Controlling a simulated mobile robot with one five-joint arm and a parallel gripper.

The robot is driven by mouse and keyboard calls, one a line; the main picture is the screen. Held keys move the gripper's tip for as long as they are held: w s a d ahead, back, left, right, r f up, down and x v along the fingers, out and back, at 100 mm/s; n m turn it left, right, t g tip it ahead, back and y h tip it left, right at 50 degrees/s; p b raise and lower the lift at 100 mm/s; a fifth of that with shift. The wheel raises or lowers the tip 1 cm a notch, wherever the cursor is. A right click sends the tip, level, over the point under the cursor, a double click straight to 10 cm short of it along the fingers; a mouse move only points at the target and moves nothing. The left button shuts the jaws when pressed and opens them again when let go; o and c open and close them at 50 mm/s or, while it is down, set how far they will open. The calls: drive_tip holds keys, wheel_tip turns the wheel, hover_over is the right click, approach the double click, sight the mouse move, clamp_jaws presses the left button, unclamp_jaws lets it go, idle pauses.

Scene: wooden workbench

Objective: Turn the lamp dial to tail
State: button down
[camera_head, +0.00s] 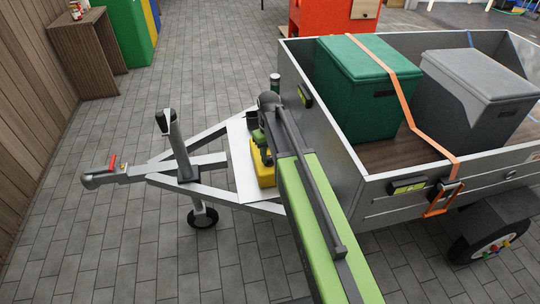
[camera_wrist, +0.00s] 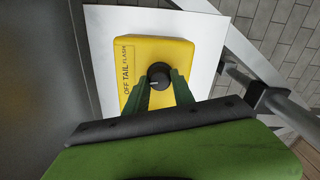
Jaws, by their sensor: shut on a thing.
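The yellow lamp box (camera_wrist: 135,48) lies on a white plate, with a round black dial (camera_wrist: 158,72) on its face. The words OFF, TAIL and FLASH run along the box's left edge in the wrist view, TAIL in the middle. My gripper (camera_wrist: 161,80) has its green fingers on either side of the dial and is shut on it. A small pale mark shows on the dial between the fingers; I cannot tell for sure which word it faces. In the head view the yellow box (camera_head: 263,170) is partly hidden by my arm.
The box's white plate (camera_head: 243,178) sits on the trailer's drawbar frame, next to the grey trailer wall (camera_head: 310,125). A jockey-wheel post (camera_head: 178,145) stands to the left. Green (camera_head: 355,80) and grey (camera_head: 475,95) bins stand in the trailer.

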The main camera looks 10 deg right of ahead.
sight(269, 157)
drive_tip(key=shift+m, duration=1.1)
drive_tip(key=c, duration=1.1)
unclamp_jaws()
drive_tip(key=shift+o, duration=0.2)
wheel_tip(269, 157, up, 17)
drive_tip(key=p, duration=1.7)
drive_tip(key=shift+r, duration=0.2)
